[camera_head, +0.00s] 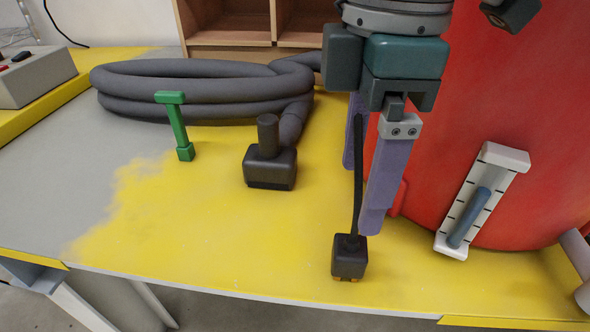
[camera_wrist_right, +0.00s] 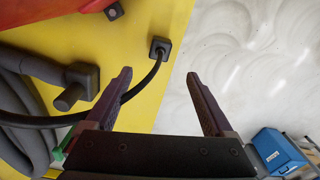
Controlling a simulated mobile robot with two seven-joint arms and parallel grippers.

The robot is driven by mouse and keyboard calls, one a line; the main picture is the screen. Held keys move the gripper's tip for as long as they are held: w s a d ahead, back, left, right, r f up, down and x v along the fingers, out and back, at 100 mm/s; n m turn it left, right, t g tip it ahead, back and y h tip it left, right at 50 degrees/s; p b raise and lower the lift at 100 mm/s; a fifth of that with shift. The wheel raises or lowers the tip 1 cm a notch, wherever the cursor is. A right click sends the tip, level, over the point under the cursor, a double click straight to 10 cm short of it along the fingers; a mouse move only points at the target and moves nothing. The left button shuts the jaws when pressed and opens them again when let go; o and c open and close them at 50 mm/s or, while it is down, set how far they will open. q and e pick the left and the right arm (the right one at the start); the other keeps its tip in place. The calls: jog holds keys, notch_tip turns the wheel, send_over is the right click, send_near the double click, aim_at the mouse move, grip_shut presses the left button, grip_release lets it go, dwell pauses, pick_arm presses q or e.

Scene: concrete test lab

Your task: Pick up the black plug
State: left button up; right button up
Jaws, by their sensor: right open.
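The black plug (camera_head: 349,256) is a small dark block near the table's front edge, with a black cable rising from its top. In the right wrist view the plug (camera_wrist_right: 158,47) lies beyond the fingertips, and its cable curves down and left, passing behind the left-hand finger. My right gripper (camera_head: 361,195) has two purple fingers pointing down, just above the plug in the head view. The gripper (camera_wrist_right: 159,75) is open, with nothing held between its fingertips in the wrist view. My left gripper is not in view.
A large red body (camera_head: 510,100) with a white gauge (camera_head: 482,200) is close on the right. The yellow table's front left is clear.

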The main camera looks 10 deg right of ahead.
aim_at(355, 234)
jog(key=shift+w+d+f, duration=0.1)
jog(key=shift+w+f, duration=0.05)
jog(key=shift+f, duration=0.4)
notch_tip(355, 234, down, 3)
jog(key=shift+d+f, duration=0.1)
jog(key=shift+f, duration=0.1)
jog(key=shift+s+f+b, duration=0.2)
jog(key=shift+f+b, duration=0.25)
jog(key=shift+f, duration=2.35)
grip_shut()
